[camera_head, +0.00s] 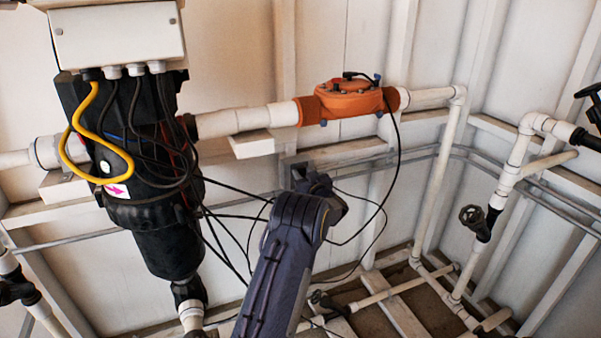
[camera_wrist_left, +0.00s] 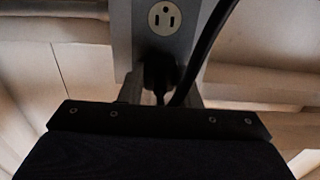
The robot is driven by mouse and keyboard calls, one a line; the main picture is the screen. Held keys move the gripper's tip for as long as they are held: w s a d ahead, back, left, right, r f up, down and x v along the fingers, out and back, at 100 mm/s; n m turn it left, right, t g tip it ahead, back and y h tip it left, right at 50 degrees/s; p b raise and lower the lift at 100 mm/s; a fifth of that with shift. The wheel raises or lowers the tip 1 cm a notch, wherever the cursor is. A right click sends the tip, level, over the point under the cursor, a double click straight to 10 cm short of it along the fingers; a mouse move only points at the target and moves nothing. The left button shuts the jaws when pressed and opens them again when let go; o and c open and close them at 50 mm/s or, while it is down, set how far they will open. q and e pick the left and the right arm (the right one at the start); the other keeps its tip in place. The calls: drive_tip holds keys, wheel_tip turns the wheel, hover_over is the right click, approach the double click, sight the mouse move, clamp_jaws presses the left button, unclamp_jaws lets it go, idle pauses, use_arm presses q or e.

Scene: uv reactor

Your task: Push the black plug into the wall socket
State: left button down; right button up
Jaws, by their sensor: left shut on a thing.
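The wall socket (camera_wrist_left: 162,18) is a pale round outlet face with dark slots on a grey box, at the top middle of the left wrist view. The black plug (camera_wrist_left: 157,76) is a dark shape just below it, against the same grey box. I cannot tell whether its prongs are inside an outlet. My left gripper (camera_head: 308,181) is at the wall in the middle of the head view, shut on the plug; its fingers are mostly hidden. Its black body (camera_wrist_left: 160,120) fills the bottom of the left wrist view. My right gripper is not in view.
A thick black cable (camera_wrist_left: 205,50) curves up right of the plug. In the head view, a black reactor (camera_head: 165,235) with loose cables hangs at left. An orange pipe fitting (camera_head: 350,101) is above the gripper. White pipes (camera_head: 440,180) stand at right.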

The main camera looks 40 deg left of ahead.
use_arm(q)
drive_tip(key=c, duration=1)
unclamp_jaws()
drive_tip(key=v, duration=0.7)
drive_tip(key=shift+s+d, duration=0.2)
drive_tip(key=shift+d, duration=0.15)
